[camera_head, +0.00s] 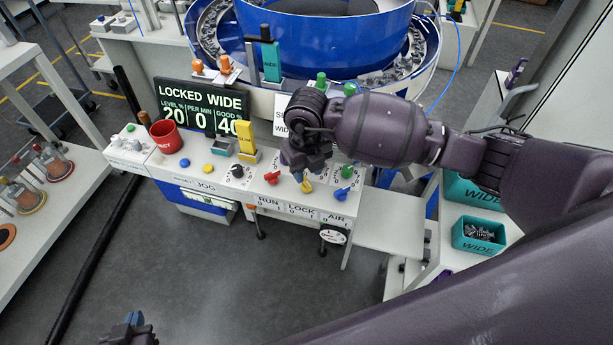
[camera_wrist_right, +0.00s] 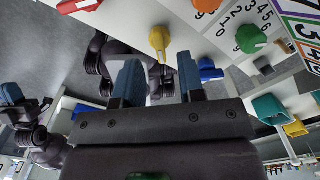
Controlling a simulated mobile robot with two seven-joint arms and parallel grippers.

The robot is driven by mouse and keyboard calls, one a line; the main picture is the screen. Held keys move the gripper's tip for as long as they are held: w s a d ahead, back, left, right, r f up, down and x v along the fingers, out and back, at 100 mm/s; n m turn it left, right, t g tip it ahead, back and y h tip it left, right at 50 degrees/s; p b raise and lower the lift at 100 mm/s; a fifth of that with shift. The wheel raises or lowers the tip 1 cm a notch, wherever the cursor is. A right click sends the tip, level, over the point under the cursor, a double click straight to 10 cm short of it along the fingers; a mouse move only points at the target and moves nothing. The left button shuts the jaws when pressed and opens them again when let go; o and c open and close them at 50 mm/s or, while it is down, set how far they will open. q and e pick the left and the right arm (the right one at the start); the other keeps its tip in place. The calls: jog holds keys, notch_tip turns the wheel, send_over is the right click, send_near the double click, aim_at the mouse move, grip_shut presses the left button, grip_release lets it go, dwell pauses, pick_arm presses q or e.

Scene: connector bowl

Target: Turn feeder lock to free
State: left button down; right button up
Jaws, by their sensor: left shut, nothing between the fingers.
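The yellow lock knob (camera_head: 307,185) sits on the front of the white console above the LOCK label (camera_head: 301,211). The display (camera_head: 203,107) reads "LOCKED WIDE". My right gripper (camera_head: 304,169) hangs just above and behind the yellow knob, partly hiding the panel there. In the right wrist view its blue fingers are apart with nothing between them (camera_wrist_right: 160,82). The yellow knob (camera_wrist_right: 159,40) lies beyond the gap, apart from the fingers. My left gripper (camera_head: 134,320) is shut and empty, low at the left over the floor.
A red run knob (camera_head: 272,176) and a blue air knob (camera_head: 341,193) flank the lock knob closely. A green knob (camera_head: 347,171) is close by to the right. A red cup (camera_head: 166,136) and a yellow block (camera_head: 246,145) stand further left. Floor before the console is clear.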

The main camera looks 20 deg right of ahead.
aim_at(307, 181)
jog(key=shift+f, duration=1.7)
jog(key=shift+c, duration=0.3)
grip_shut()
